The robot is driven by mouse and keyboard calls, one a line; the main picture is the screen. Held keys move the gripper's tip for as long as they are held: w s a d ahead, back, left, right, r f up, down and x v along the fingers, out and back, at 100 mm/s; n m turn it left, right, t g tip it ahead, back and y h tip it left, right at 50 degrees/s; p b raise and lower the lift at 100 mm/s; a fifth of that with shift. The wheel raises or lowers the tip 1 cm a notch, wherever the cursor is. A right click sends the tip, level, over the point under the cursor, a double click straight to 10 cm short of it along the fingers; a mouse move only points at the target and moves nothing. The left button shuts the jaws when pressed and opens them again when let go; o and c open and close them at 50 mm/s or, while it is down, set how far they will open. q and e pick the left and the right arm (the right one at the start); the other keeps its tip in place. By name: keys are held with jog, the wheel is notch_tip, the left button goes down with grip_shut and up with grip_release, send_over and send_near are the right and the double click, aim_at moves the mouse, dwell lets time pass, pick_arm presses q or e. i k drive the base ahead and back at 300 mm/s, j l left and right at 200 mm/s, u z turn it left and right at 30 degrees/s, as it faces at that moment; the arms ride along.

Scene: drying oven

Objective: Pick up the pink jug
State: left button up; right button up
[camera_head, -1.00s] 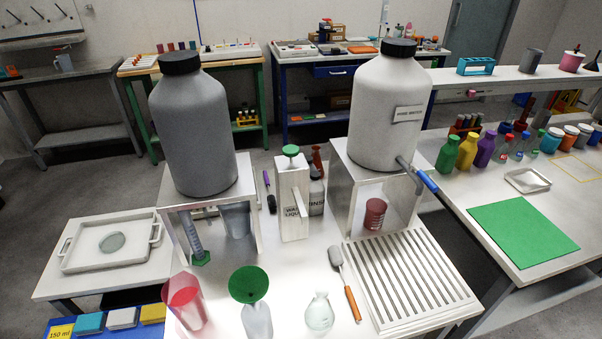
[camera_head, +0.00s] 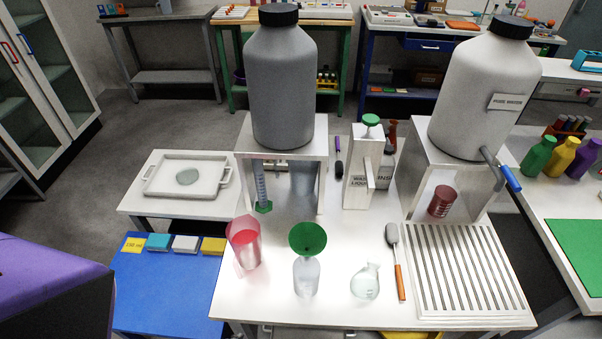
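The pink jug (camera_head: 245,243) is a translucent, pinkish-red open vessel. It stands upright at the front left of the white table (camera_head: 262,300), left of a clear bottle with a green funnel (camera_head: 308,240) in its mouth. Nothing is touching the jug from above. Neither of my grippers is in view.
A grey tank (camera_head: 282,85) and a white tank (camera_head: 482,95) stand on raised stands behind. A round clear flask (camera_head: 366,282), a spatula (camera_head: 396,262) and a slatted rack (camera_head: 468,270) lie to the right. A blue surface (camera_head: 165,285) is left. A large unidentified purple-and-dark shape fills the lower left.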

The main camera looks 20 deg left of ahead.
aim_at(243, 232)
jog(key=u, duration=1.15)
